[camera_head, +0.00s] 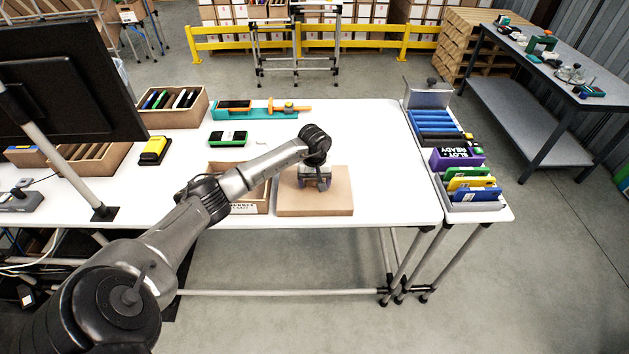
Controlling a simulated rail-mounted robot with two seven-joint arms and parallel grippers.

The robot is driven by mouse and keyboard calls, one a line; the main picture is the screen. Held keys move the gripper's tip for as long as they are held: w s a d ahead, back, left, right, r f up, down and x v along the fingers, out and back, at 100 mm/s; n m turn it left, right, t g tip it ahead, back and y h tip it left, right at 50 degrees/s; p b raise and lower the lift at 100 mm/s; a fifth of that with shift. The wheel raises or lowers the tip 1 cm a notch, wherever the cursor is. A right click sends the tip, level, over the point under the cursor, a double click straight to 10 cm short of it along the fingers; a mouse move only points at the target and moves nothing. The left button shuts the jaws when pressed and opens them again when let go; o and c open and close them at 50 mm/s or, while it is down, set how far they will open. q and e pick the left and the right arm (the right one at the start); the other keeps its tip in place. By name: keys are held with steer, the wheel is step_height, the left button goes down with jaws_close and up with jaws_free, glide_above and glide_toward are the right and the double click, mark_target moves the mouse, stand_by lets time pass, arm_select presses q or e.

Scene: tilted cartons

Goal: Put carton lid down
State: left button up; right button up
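An open brown carton (262,205) stands near the front edge of the white table, with a printed label on its front. My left forearm crosses over it and hides part of its inside. A flat brown cardboard piece (335,205), which looks like the lid, lies directly right of the carton. My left gripper (315,184) points down over the rear middle of this flat piece. Its fingers appear spread apart with nothing clear between them. I cannot tell whether the fingertips touch the cardboard. My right gripper is out of view.
A green-and-black device (228,138), a yellow device (155,150) and a teal tray (228,112) lie behind. A monitor (70,80) stands left. A side stand with blue items (433,120) and a purple box (457,157) is right. The table right of the lid is clear.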

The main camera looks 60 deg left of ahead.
arm_select(q)
steer(key=shift+o, duration=0.9)
